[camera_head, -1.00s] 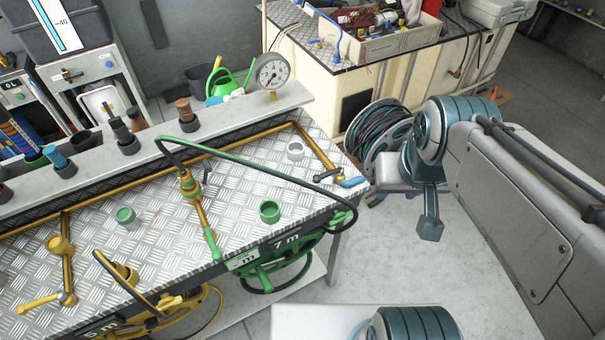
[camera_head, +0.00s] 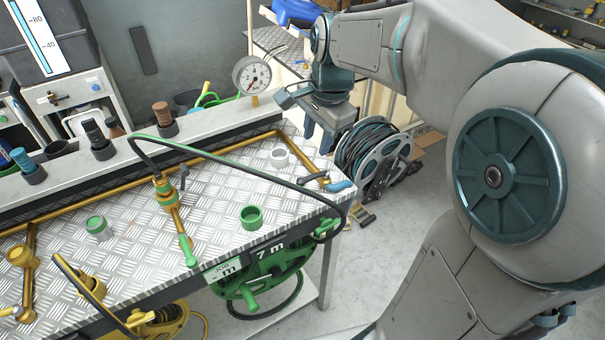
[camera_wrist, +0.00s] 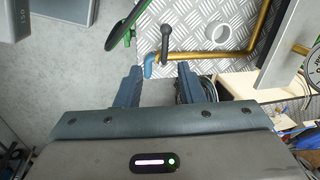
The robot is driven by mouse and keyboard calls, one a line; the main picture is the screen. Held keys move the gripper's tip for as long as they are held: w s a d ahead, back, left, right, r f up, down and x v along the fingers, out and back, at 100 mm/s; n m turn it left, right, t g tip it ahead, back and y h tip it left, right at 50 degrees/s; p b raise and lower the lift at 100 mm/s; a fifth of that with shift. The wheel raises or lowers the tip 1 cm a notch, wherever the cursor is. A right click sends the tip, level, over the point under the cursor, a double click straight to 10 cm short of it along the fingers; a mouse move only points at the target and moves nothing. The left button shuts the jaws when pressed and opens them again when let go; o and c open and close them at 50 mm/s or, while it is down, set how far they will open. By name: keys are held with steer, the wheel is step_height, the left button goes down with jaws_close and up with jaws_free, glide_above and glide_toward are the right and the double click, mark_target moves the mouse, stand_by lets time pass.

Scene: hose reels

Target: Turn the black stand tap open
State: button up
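A black lever tap (camera_head: 315,178) sits at the right end of the brass pipe on the checker-plate bench, beside a blue spout (camera_head: 340,186). In the wrist view the black lever (camera_wrist: 166,42) points away from me, with the blue spout (camera_wrist: 149,66) just left of it. Another small black lever (camera_head: 183,176) shows on the brass and green riser. My gripper (camera_head: 318,134) hangs above the bench's right end, fingers down. In the wrist view my gripper (camera_wrist: 158,82) is open and empty, its two fingers apart, with the tap beyond their tips.
A green hose (camera_head: 235,162) arches over the bench to a green reel (camera_head: 262,275) under its edge. A white ring (camera_head: 279,157) and green ring (camera_head: 251,217) lie on the plate. A gauge (camera_head: 252,75) stands behind. A grey reel (camera_head: 375,155) is on the floor at right.

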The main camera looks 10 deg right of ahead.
steer(key=w+f+m, duration=0.1)
steer(key=w, duration=0.1)
glide_toward(306, 178)
steer(key=x, duration=0.8)
steer(key=shift+b, duration=0.4)
steer(key=shift+d, duration=0.1)
jaws_close()
